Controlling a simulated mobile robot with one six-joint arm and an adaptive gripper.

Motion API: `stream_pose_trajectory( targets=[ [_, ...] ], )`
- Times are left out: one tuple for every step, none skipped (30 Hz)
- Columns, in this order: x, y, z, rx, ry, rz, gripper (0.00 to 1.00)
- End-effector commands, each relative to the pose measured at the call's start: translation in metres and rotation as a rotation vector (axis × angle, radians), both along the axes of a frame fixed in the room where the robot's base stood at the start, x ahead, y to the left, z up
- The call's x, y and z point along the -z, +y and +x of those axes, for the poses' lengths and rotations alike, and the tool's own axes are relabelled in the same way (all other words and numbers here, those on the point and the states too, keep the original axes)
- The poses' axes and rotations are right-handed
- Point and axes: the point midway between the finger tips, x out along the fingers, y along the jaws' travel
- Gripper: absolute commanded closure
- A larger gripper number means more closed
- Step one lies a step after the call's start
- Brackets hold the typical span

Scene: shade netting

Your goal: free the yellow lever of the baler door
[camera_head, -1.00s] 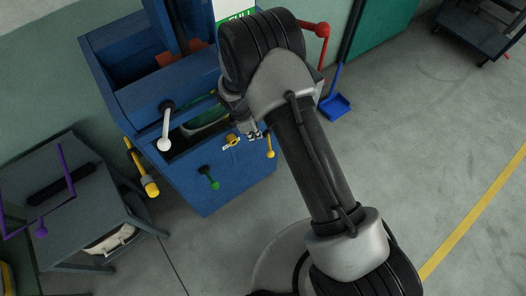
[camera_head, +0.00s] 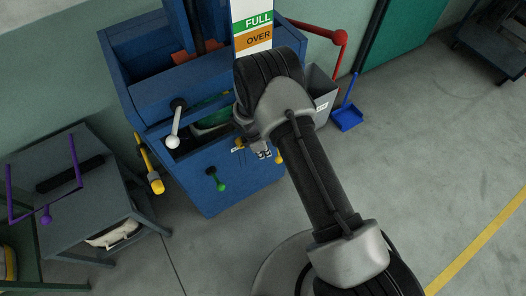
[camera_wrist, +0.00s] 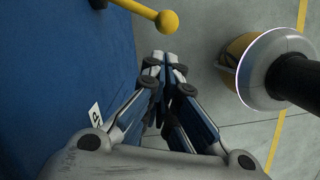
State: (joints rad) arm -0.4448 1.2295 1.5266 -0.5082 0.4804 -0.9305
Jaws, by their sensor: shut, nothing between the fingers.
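The blue baler (camera_head: 235,187) stands by the wall. A lever with a yellow ball (camera_head: 279,158) is at the right of its front, partly hidden by my gripper. My gripper (camera_head: 264,154) is just left of the ball in the head view. In the wrist view its closed fingertips (camera_wrist: 162,58) are below the ball in the picture, apart from it, with nothing between them.
The baler also bears a green-knobbed lever (camera_head: 221,186), a white-knobbed lever (camera_head: 173,141) and a thick yellow handle (camera_head: 155,184) on its left side. A red lever (camera_head: 341,38) sticks out at upper right. A grey table (camera_head: 95,207) stands left.

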Motion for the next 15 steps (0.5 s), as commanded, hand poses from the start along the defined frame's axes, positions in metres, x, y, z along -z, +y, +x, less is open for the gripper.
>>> stream_pose_trajectory(
  targets=[
    [0.013, -0.003, 0.000, 0.001, 0.002, 0.000, 1.00],
    [0.019, -0.004, 0.000, 0.001, 0.002, 0.000, 1.00],
    [0.026, -0.006, 0.001, 0.001, 0.002, 0.001, 1.00],
    [0.031, -0.007, 0.001, 0.001, 0.001, 0.000, 1.00],
    [0.035, -0.008, 0.002, 0.001, 0.001, 0.000, 1.00],
    [0.041, -0.009, 0.002, 0.000, 0.001, 0.000, 1.00],
    [0.045, -0.010, 0.003, 0.001, 0.000, 0.000, 1.00],
    [0.048, -0.011, 0.003, 0.001, 0.001, 0.000, 1.00],
    [0.052, -0.012, 0.003, 0.001, 0.001, 0.000, 1.00],
    [0.054, -0.012, 0.003, 0.001, 0.001, 0.000, 1.00],
    [0.056, -0.013, 0.003, 0.001, 0.001, 0.000, 1.00],
    [0.058, -0.013, 0.004, 0.001, 0.000, 0.000, 1.00],
    [0.059, -0.013, 0.004, 0.002, -0.001, 0.001, 1.00],
    [0.059, -0.013, 0.004, 0.002, -0.001, 0.001, 1.00],
    [0.060, -0.013, 0.004, 0.002, -0.001, 0.001, 1.00]
  ],
)
